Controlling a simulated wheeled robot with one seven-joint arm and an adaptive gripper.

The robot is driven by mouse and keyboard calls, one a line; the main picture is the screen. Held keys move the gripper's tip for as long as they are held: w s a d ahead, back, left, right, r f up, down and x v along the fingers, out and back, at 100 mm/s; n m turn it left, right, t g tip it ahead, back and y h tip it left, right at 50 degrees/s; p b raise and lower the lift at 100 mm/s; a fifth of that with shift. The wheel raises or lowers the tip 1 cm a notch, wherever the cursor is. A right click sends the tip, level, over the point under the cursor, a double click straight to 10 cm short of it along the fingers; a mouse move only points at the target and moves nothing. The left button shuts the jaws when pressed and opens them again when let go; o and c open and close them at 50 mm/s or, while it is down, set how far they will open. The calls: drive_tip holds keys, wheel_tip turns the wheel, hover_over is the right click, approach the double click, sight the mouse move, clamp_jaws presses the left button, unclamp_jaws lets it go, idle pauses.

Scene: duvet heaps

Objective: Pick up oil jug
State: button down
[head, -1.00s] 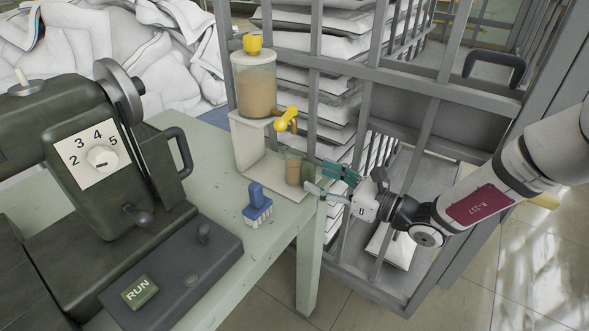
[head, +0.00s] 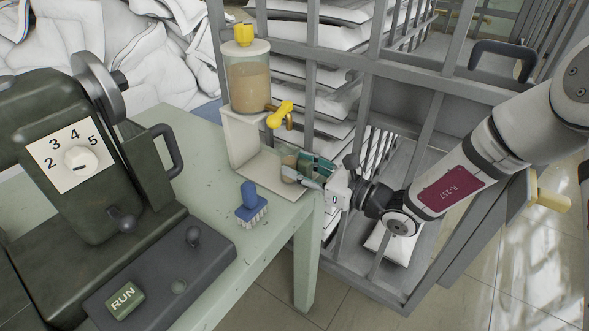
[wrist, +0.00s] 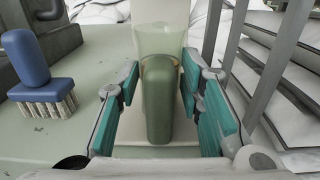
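The oil jug (head: 289,160) is a small greenish vessel on the base plate of the drink-style dispenser (head: 249,85), below its yellow tap (head: 281,114). In the wrist view the jug's green upright part (wrist: 158,100) stands in the middle, between the teal finger pads. My gripper (head: 300,169) is at the jug from the right. In the wrist view my gripper (wrist: 161,88) is open, with a finger on each side of the jug and gaps visible on both sides. Part of the jug is hidden by the fingers in the head view.
A blue brush (head: 250,207) stands on the green table (head: 200,140) left of the gripper. A dark machine (head: 90,150) with a dial and a RUN button (head: 124,299) fills the left. A grey barred cage (head: 385,75) with stacked white bedding stands close behind.

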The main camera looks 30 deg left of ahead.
sight(300, 159)
drive_tip(key=shift+r, duration=0.1)
idle(0.3)
drive_tip(key=shift+r+p, duration=0.5)
drive_tip(key=shift+r, duration=1.15)
drive_tip(key=s+d+r+p, duration=0.1)
drive_tip(key=s+d+p, duration=0.1)
drive_tip(key=s+d, duration=0.9)
drive_tip(key=shift+r, duration=0.25)
